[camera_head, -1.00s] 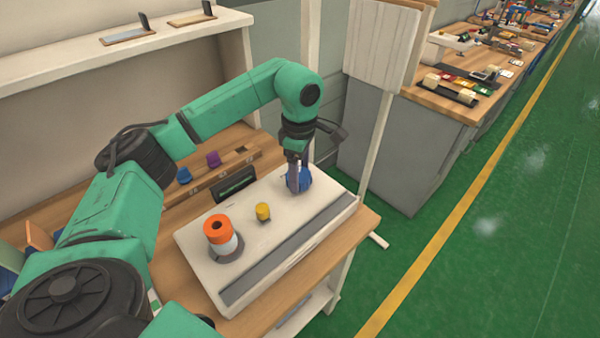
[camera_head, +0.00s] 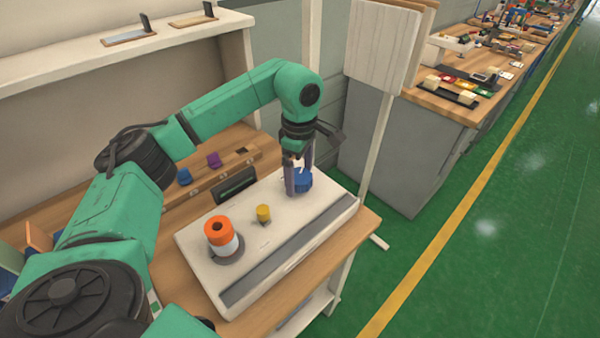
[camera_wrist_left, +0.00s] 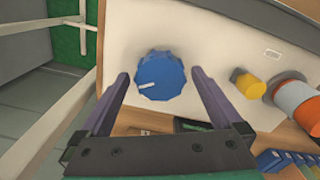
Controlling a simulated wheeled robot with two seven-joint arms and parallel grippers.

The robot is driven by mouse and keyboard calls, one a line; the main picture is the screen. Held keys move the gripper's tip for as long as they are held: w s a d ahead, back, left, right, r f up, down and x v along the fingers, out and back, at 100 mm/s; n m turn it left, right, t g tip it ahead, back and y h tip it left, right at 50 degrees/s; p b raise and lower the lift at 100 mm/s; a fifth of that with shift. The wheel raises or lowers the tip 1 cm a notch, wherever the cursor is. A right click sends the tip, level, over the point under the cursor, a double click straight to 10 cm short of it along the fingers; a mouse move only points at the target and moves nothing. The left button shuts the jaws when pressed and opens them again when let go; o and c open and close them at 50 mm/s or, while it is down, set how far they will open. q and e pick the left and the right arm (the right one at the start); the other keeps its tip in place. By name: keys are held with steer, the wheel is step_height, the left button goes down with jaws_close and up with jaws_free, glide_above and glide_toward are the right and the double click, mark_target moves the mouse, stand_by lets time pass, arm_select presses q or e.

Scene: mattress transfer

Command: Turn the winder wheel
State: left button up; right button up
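The winder wheel is a blue ribbed knob (camera_head: 302,181) with a white mark, on a pale panel (camera_head: 205,265) on the wooden bench. It also shows from above in the left wrist view (camera_wrist_left: 160,75). My left gripper (camera_head: 299,190) is above and around the wheel, fingers pointing down. In the left wrist view its fingertips (camera_wrist_left: 160,78) are spread, one on each side of the wheel, with visible gaps to both. The white mark on the wheel points to the left in that view. My right gripper is not in view.
An orange-and-white spool (camera_head: 219,237) and a yellow knob (camera_head: 263,212) stand on the same panel. A dark display box (camera_head: 234,189) sits behind it. A white upright post (camera_head: 377,140) stands close to the right of my gripper.

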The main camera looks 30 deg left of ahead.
mark_target(300, 175)
arm_select(q)
step_height(300, 175, up, 8)
steer(key=shift+b, duration=0.35)
step_height(300, 175, up, 6)
steer(key=p, duration=0.2)
steer(key=shift+r, duration=0.25)
